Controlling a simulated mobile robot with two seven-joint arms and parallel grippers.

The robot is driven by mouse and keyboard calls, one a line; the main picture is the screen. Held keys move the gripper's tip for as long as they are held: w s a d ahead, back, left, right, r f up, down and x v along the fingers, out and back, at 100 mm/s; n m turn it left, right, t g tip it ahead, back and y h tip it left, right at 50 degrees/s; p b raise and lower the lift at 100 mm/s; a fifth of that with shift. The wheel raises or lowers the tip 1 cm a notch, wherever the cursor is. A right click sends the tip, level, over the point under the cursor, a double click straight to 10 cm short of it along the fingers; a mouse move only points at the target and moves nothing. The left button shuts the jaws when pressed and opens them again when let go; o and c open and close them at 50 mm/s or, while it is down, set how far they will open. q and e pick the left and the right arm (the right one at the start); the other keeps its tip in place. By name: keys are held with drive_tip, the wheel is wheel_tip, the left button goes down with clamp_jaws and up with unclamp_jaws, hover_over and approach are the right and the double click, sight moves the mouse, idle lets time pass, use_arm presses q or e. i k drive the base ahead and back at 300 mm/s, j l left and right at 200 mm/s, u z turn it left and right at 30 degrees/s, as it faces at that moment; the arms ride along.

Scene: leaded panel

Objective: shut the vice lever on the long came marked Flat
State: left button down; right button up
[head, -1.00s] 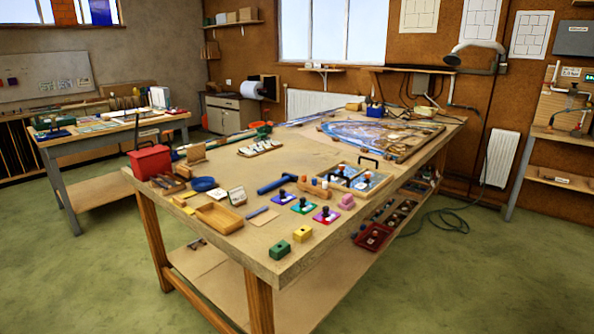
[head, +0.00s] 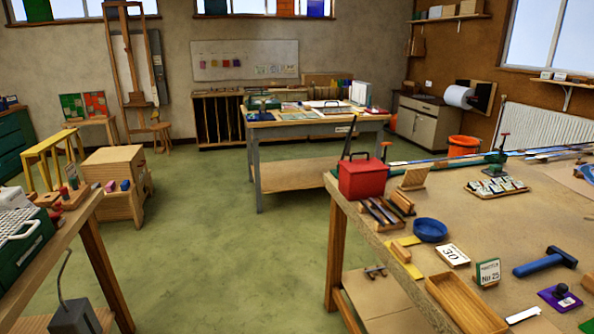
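A small green device (head: 495,162) with an upright, red-topped lever stands at the far left edge of the large bench; it looks like the vice. Long thin strips (head: 548,153) run along that edge beside it and look like cames. A label reading Flat cannot be made out. Whether the vice grips a strip cannot be told at this size. Neither of my grippers is in view.
The large bench (head: 455,222) carries a red box (head: 363,178), a blue dish (head: 430,230), a wooden tray (head: 464,302) and a blue hammer (head: 544,262). A grey-legged table (head: 258,165) stands behind. Green floor (head: 225,255) is free between the benches. An orange bucket (head: 463,146) stands beyond.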

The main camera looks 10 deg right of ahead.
sight(503, 144)
drive_tip(key=i+u, duration=0.25)
drive_tip(key=i, duration=1.2)
drive_tip(key=i+j+z, duration=0.1)
drive_tip(key=i, duration=1.35)
drive_tip(key=i+z, duration=0.15)
drive_tip(key=i, duration=0.55)
drive_tip(key=i+j+z, duration=0.2)
drive_tip(key=i, duration=0.55)
drive_tip(key=i+l+z, duration=0.15)
drive_tip(key=i+z, duration=0.5)
drive_tip(key=z, duration=0.15)
drive_tip(key=i+z, duration=0.35)
drive_tip(key=i+j+z, duration=0.15)
drive_tip(key=z, duration=0.25)
drive_tip(key=i+l+z, duration=0.15)
drive_tip(key=i+z, duration=0.2)
drive_tip(key=i, duration=0.15)
drive_tip(key=i+z, duration=0.3)
drive_tip(key=i, duration=0.2)
drive_tip(key=i+j+z, duration=0.1)
drive_tip(key=i+z, duration=0.25)
drive_tip(key=i, duration=0.15)
drive_tip(key=i+l+z, duration=0.15)
drive_tip(key=i+z, duration=0.25)
drive_tip(key=i, duration=0.15)
drive_tip(key=i+z, duration=0.45)
drive_tip(key=i+j+z, duration=0.4)
drive_tip(key=i, duration=0.2)
drive_tip(key=i+l, duration=0.05)
